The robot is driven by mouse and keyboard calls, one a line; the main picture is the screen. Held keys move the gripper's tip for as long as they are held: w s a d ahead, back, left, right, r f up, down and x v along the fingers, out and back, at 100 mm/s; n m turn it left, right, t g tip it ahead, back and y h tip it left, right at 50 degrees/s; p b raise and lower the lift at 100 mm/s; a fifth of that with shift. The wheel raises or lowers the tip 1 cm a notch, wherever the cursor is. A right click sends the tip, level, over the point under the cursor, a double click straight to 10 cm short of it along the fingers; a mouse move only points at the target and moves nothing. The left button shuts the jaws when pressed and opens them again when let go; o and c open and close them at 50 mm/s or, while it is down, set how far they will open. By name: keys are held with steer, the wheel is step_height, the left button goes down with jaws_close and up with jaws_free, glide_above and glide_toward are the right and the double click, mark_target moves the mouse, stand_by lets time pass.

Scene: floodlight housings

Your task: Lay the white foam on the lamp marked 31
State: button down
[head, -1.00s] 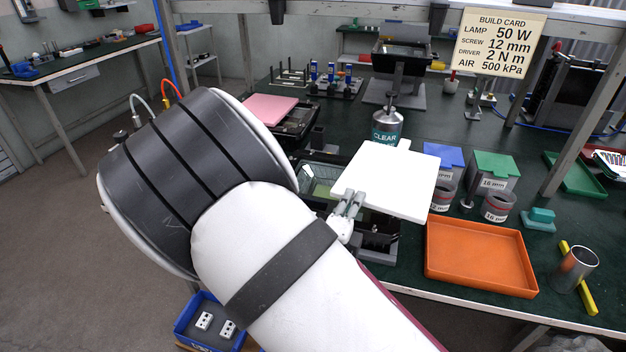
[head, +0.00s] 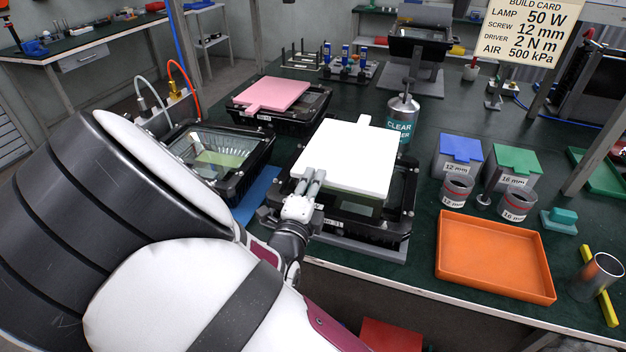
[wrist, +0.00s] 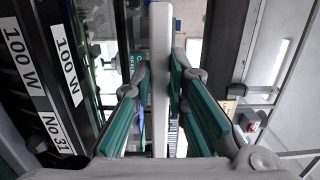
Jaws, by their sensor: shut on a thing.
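The white foam (head: 345,155) is a flat square sheet with a small tab at its far edge. My gripper (head: 311,186) is shut on its near edge. In the wrist view the foam (wrist: 160,85) shows edge-on between my gripper's fingers (wrist: 158,88). The foam lies level over a black lamp (head: 395,215) and hides much of its glass. In the wrist view, labels on the lamp (wrist: 38,90) read 100 W and No. 31. A gap shows between foam and lamp there; whether they touch anywhere I cannot tell.
Pink foam (head: 270,94) lies on another lamp (head: 310,112) behind. An open lamp (head: 235,165) stands at the left, near my arm. A CLEAR bottle (head: 402,118) stands close behind the white foam. An orange tray (head: 495,258) is at the right.

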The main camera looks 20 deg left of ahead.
step_height(320, 180, down, 6)
steer(key=shift+r+b, duration=0.15)
steer(key=shift+b, duration=0.8)
steer(key=shift+s+d+f, duration=0.1)
steer(key=shift+s+f, duration=0.1)
steer(key=shift+f, duration=0.55)
steer(key=c, duration=1.5)
jaws_free()
steer(key=s, duration=0.7)
steer(key=s+r, duration=0.1)
steer(key=s, duration=0.3)
steer(key=shift+s+d+r, duration=0.1)
steer(key=shift+s+d, duration=0.05)
steer(key=shift+s, duration=0.2)
